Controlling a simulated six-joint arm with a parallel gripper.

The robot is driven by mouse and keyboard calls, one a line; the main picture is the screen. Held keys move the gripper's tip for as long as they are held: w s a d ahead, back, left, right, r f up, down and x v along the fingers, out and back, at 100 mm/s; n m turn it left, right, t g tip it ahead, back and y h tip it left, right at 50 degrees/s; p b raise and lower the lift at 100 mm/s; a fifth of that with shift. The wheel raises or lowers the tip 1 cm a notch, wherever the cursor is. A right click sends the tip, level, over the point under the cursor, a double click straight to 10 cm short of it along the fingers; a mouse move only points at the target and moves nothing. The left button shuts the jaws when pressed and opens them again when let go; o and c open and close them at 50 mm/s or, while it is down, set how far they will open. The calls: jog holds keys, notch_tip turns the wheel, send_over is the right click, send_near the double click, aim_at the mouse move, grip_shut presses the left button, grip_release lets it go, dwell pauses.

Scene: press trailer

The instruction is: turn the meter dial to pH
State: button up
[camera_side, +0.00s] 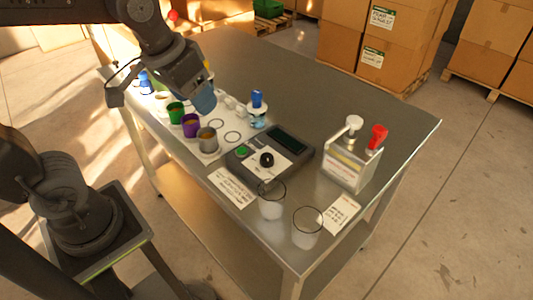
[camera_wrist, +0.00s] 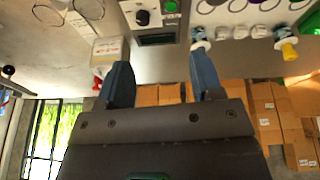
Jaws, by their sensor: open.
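The meter (camera_side: 244,171) is a dark grey box on the metal table, with a black round dial (camera_side: 266,160), a green button (camera_side: 242,151) and a dark display (camera_side: 288,139). In the wrist view the dial (camera_wrist: 142,17) sits near the top edge, left of the green button (camera_wrist: 171,6) and above the display (camera_wrist: 158,40). The dial's setting is too small to read. My gripper (camera_side: 205,104) hangs above the table, up and left of the meter in the side view, apart from it. In the wrist view my gripper (camera_wrist: 160,62) has its blue fingers spread and nothing between them.
Green (camera_side: 175,112), purple (camera_side: 190,126) and grey (camera_side: 208,141) cups stand on a white mat near my gripper. A blue-topped bottle (camera_side: 257,106) stands behind the meter. A red-and-white-handled box (camera_side: 350,168) stands right.

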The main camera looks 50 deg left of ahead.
jog(key=w+d+f+g, duration=0.2)
jog(key=w+d, duration=0.1)
jog(key=w, duration=0.5)
jog(key=n+g, duration=0.1)
jog(key=g, duration=0.1)
send_near(267, 157)
notch_tip(267, 157, down, 9)
jog(key=shift+s+f, duration=0.1)
jog(key=shift+f, duration=0.05)
jog(key=c, duration=0.9)
